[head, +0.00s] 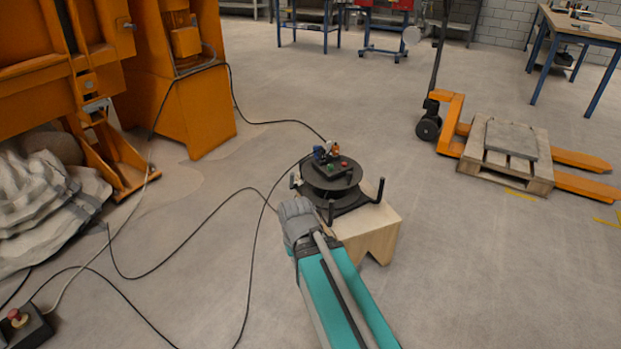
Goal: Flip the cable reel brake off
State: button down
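The cable reel (326,183) is a dark, flat drum on a black frame with upright posts at its corners. It stands on a light wooden stool (378,232). Small blue and orange parts (325,153) show at the box's far edge. I cannot make out the brake lever. My teal arm reaches up from the bottom, its grey joint in front of the reel's near left side. My gripper's fingers do not show.
Black cables (190,231) loop over the floor left of the reel. An orange machine (185,100) and a grey sack heap (40,205) stand at left. A red-button box (22,325) lies at bottom left. A pallet truck (582,158) with a loaded pallet stands right.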

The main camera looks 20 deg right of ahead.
aim_at(292, 185)
jog(key=i, duration=0.85)
jog(key=u, duration=0.05)
